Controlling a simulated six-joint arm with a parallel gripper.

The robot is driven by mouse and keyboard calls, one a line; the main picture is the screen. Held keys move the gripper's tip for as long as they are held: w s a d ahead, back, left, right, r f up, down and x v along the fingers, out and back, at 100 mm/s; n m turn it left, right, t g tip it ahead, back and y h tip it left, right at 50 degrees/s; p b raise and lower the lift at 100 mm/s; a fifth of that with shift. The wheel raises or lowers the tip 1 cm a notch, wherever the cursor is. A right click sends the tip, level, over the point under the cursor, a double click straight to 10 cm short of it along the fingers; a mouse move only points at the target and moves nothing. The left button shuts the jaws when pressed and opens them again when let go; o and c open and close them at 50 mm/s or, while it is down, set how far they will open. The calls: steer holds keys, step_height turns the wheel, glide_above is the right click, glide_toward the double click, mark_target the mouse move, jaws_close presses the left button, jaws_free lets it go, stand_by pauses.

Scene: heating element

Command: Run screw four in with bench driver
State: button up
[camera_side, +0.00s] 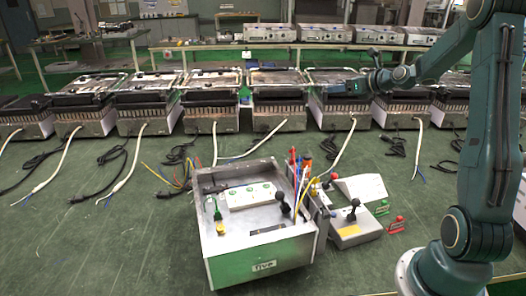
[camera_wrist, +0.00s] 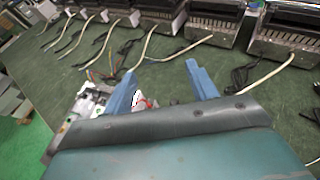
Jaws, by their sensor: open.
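A metal unit (camera_side: 258,240) with a green front labelled "five" sits at the front middle of the bench in the side view. Inside it is a pale block (camera_side: 250,195) with green marks, and a small green-handled tool (camera_side: 216,212) stands at its left, perhaps the driver. Individual screws are too small to tell. My gripper (camera_side: 345,88) is far behind the unit, close to the row of heaters. In the wrist view its blue fingers (camera_wrist: 162,80) are spread with nothing between them. Part of the unit (camera_wrist: 85,105) shows lower left there, partly hidden by my gripper.
A row of heater units (camera_side: 210,90) with trailing cables lines the back. A grey lever box (camera_side: 350,232) stands right of the unit, with red and green tagged pieces (camera_side: 396,225) beside it. Coloured wires (camera_side: 305,185) rise at the unit's right. The bench's front left is clear.

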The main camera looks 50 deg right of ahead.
glide_toward(310, 165)
steer(key=shift+s+d, duration=0.15)
steer(key=shift+d, duration=0.05)
steer(key=shift+x, duration=4.35)
steer(key=shift+a, duration=0.1)
steer(key=shift+a+x, duration=0.2)
steer(key=shift+x, duration=1.1)
steer(key=shift+a+x, duration=0.2)
steer(key=shift+x, duration=1.05)
steer(key=shift+d, duration=0.2)
steer(key=shift+c, duration=0.3)
steer(key=shift+r, duration=0.15)
jaws_close()
steer(key=shift+r, duration=0.1)
